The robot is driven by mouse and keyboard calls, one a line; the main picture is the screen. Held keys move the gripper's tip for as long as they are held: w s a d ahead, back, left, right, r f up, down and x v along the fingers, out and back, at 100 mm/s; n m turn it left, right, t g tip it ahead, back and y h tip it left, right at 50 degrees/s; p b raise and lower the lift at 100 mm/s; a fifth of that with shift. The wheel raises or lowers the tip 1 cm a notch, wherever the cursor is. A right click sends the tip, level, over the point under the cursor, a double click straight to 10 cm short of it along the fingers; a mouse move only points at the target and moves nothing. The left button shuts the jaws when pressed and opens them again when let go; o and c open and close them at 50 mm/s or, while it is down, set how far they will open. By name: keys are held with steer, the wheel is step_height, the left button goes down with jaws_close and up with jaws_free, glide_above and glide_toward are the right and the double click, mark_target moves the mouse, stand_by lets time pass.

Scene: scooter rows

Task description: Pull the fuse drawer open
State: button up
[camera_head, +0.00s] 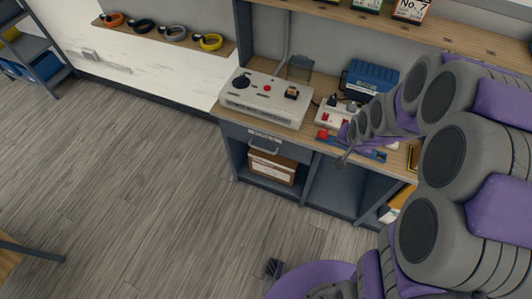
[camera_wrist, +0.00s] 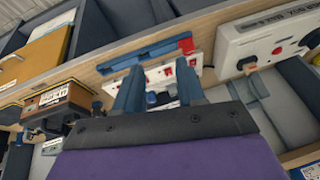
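The fuse drawer (camera_head: 250,134) is a dark grey front with a pale label, set under the left part of the workbench top in the head view. Its light bar handle (camera_head: 263,149) hangs on the front. The drawer looks shut. I cannot make out the drawer handle in the wrist view.
A grey control box (camera_head: 266,98) stands on the bench above the drawer; it also shows in the wrist view (camera_wrist: 262,42). A white power strip (camera_head: 338,117) and blue case (camera_head: 370,79) are beside it. A cardboard box (camera_head: 272,166) sits below the drawer. The floor (camera_head: 130,180) in front is clear.

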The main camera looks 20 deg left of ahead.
steer(key=w+a+f+m+t+y, duration=0.15)
steer(key=w+a+f, duration=0.25)
steer(key=a+f, duration=0.4)
steer(key=w+a+f+m+t+y, duration=0.1)
steer(key=w+a+f+t+y, duration=0.25)
steer(key=f, duration=0.55)
steer(key=s+a+f+m+y, duration=0.3)
steer(key=s+a+f, duration=0.1)
steer(key=a+f, duration=0.55)
steer(key=s+d+f+m+t+y, duration=0.25)
steer(key=s+f+m, duration=0.2)
steer(key=s, duration=0.25)
steer(key=f+b+x, duration=0.1)
steer(key=b+x, duration=0.3)
steer(key=x, duration=1.3)
steer(key=shift+w+a+n+h+b, duration=0.25)
steer(key=shift+n+h+b, duration=0.1)
steer(key=shift+h, duration=0.1)
steer(key=shift+f+t, duration=0.15)
steer(key=shift+t, duration=0.1)
steer(key=shift+c, duration=0.2)
steer(key=shift+a, duration=0.1)
steer(key=c, duration=0.5)
jaws_close()
